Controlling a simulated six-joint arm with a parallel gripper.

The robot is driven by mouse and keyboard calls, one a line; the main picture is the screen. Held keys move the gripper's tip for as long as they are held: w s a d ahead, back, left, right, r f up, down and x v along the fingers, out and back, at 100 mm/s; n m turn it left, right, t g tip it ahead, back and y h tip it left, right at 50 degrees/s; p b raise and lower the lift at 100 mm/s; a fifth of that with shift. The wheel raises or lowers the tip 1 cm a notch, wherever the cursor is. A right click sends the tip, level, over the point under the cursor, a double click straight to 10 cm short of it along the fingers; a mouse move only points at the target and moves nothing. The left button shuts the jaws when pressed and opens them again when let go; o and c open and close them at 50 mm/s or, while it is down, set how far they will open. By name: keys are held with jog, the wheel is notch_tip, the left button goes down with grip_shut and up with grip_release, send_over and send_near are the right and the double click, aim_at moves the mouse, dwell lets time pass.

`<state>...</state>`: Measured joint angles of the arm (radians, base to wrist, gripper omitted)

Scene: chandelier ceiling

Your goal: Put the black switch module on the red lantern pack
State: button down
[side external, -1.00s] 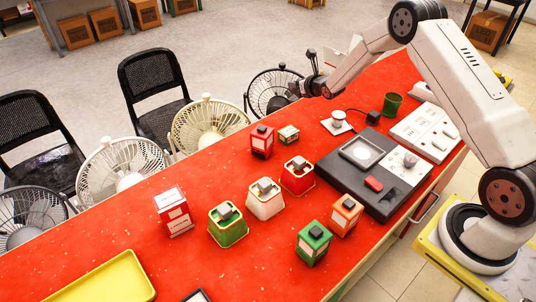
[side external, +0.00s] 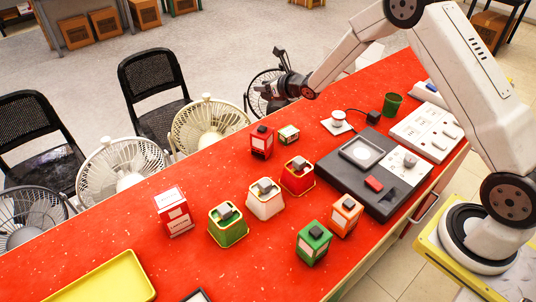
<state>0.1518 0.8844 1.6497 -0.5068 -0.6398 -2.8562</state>
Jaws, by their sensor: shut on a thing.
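My gripper (side external: 270,91) is beyond the table's far edge, in front of a dark fan, well away from the packs. It is shut on a small dark thing, which I take to be the black switch module; its outline is lost against the dark gripper and fan. The red lantern pack (side external: 297,183) looks to be the tapered red block with a pale rim and a grey piece on top, upright on the red table (side external: 130,225). A white pack (side external: 265,204) and a green pack (side external: 227,231) stand in a row to its left.
A red box with a black top (side external: 261,146) and a small cream box (side external: 289,134) stand behind the red pack. Orange (side external: 346,217) and green (side external: 314,247) boxes stand in front. A dark grey station (side external: 341,184) is to the right. A red-white carton (side external: 174,215) and yellow tray (side external: 103,278) lie left.

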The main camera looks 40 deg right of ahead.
jog(key=s+a+r+n+g+y, duration=0.1)
jog(key=s+a+r+n+y, duration=0.1)
jog(key=a, duration=0.4)
jog(key=s+a+r+n+y, duration=0.2)
jog(key=a, duration=0.5)
jog(key=s+a+r+n+g+y, duration=0.2)
jog(key=s+a+n+g+y, duration=0.1)
jog(key=s+a, duration=0.7)
jog(key=s+a+r+n+g+y, duration=0.3)
jog(key=s+a+n+g, duration=0.1)
jog(key=s+a, duration=0.6)
jog(key=shift+s+a+r+g, duration=0.3)
jog(key=shift+s+a, duration=0.05)
jog(key=shift+a, duration=0.1)
jog(key=shift+w, duration=0.1)
jog(key=w+a+f, duration=0.2)
jog(key=w+f, duration=0.1)
jog(key=w+a+f, duration=0.2)
jog(key=w, duration=0.2)
jog(key=w+a+f, duration=0.2)
jog(key=w+f, duration=0.1)
jog(key=w, duration=0.1)
jog(key=shift+a+f, duration=0.15)
jog(key=shift+f, duration=0.15)
jog(key=shift+w+a+f, duration=0.2)
jog(key=shift+w+f, duration=0.1)
jog(key=shift+f, duration=0.1)
